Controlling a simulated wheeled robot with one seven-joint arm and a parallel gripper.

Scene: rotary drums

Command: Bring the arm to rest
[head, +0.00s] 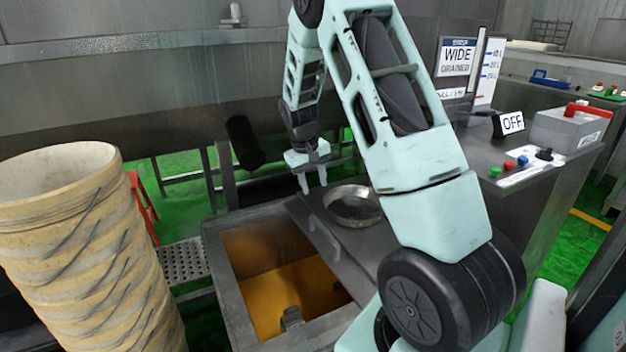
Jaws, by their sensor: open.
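My gripper (313,181) hangs at the end of my pale green arm near the middle of the head view. It points down, and its two fingers are apart with nothing between them.
An open bin (222,270) with an orange inside lies below and left of my gripper. A tall stack of beige buckets (75,240) stands at the left. A control panel (520,168) with buttons and an OFF sign (512,122) is at the right. Green floor shows behind.

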